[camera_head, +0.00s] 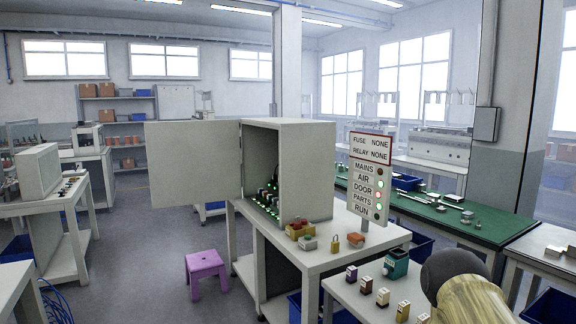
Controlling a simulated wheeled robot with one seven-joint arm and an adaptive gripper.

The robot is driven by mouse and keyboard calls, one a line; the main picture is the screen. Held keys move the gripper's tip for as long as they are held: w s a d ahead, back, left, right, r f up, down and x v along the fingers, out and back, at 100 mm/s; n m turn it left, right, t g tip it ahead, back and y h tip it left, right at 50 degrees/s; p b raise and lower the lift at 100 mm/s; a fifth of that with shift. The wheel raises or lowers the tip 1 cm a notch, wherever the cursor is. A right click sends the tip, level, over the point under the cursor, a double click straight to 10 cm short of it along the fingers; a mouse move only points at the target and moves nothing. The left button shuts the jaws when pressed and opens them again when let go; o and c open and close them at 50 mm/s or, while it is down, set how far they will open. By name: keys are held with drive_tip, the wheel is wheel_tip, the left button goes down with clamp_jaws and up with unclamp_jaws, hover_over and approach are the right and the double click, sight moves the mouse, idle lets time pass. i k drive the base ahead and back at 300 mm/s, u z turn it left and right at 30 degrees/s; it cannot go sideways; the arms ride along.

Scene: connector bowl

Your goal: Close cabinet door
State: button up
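The grey-white cabinet (306,170) stands on a white table in the middle. Its door (195,163) is wide open and swung out to the left, its flat face toward me. Inside, the lower part holds several small components with green lights (268,203). A status panel (371,178) right of the cabinet reads FUSE NONE and RELAY NONE, with a red light at the DOOR row. My gripper cannot be made out; a rounded dark and tan shape at the bottom right seems to be part of my arm.
A purple stool (206,271) stands on the floor below the door. A nearer table holds several small parts and a teal container (396,264). Floor at left centre is clear.

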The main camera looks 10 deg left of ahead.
sight(192, 162)
drive_tip(key=u, duration=0.85)
drive_tip(key=i, duration=4.5)
drive_tip(key=u, duration=1.35)
drive_tip(key=i, duration=0.5)
drive_tip(key=u, duration=0.15)
